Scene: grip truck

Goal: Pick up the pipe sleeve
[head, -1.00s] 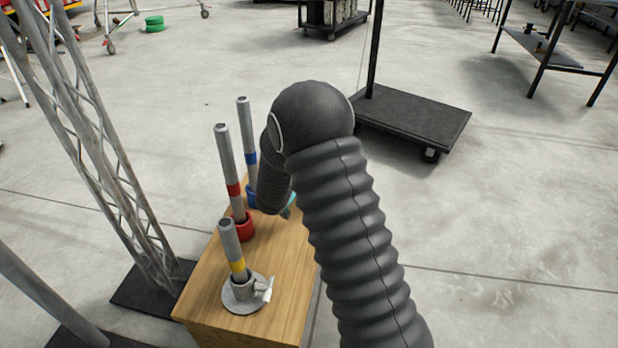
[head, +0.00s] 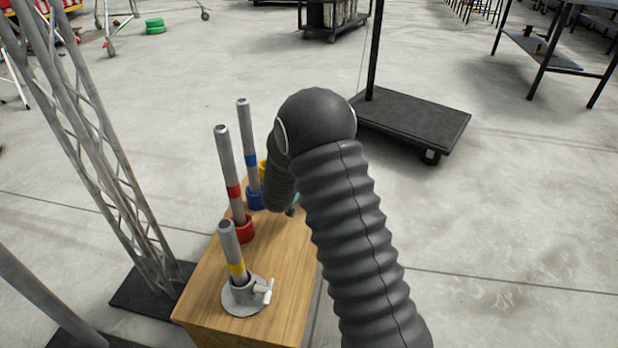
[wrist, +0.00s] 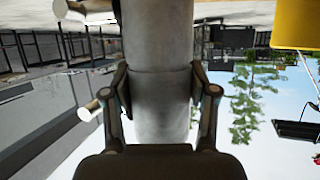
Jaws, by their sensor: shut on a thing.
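In the wrist view my gripper (wrist: 160,115) has a finger on each side of a grey cylindrical piece, which I take to be the pipe sleeve (wrist: 160,45). The fingers are shut on it. Pale round knobs show at its left, one near the top edge and one lower (wrist: 92,108). In the head view my dark arm hides the gripper and the held piece. On the wooden block (head: 275,305), a grey pipe with a yellow band (head: 231,248) stands in a round grey base with a pale handle (head: 263,291).
Behind it stand pipes with a red band (head: 228,170) and a blue band (head: 251,150), in red and blue holders. A yellow piece (head: 263,167) shows beside my arm. A metal truss (head: 100,150) stands left and a dark cart (head: 415,118) behind right.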

